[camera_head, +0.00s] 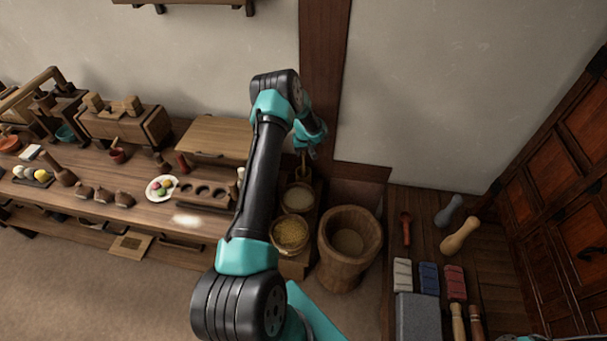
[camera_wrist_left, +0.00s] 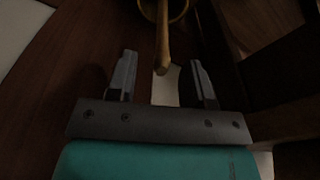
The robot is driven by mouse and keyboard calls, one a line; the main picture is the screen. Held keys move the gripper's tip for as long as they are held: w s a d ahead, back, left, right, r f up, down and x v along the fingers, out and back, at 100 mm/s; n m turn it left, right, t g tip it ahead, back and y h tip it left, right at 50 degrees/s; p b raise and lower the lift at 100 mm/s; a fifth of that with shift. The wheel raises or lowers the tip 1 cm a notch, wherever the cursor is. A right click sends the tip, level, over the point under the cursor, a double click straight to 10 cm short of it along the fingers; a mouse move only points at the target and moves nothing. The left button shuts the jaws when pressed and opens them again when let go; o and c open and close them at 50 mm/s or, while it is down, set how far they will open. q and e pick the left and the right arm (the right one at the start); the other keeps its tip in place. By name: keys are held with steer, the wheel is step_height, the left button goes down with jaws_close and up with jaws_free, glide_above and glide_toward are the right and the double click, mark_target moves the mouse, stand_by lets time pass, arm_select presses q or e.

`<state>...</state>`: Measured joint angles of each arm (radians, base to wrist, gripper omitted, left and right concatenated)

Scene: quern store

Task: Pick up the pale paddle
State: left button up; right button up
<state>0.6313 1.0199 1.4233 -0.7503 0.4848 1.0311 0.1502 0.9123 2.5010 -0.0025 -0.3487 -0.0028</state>
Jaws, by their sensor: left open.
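My left gripper (camera_head: 310,150) is open, in front of the dark wooden post. In the left wrist view its two fingers (camera_wrist_left: 163,60) stand apart. A light wooden handle (camera_wrist_left: 162,38) shows between and beyond them, reaching down from a round yellowish rim at the top; no grip on it is visible. In the head view a slim pale wooden piece (camera_head: 303,168) stands just below the gripper, above the bowls; it is probably the pale paddle, but its shape is too small to tell. My right gripper is not in view.
A bowl of pale grain (camera_head: 298,198) and a bowl of yellow grain (camera_head: 290,233) stand below the gripper. A wooden mortar (camera_head: 350,262) is to their right. A cluttered bench (camera_head: 90,208) lies left; pestles, including a pale one (camera_head: 461,236), lie on the right table.

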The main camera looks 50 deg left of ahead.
mark_target(303, 156)
arm_select(q)
steer(key=f, duration=0.4)
steer(key=shift+a, duration=0.25)
steer(key=shift+c, duration=0.2)
jaws_close()
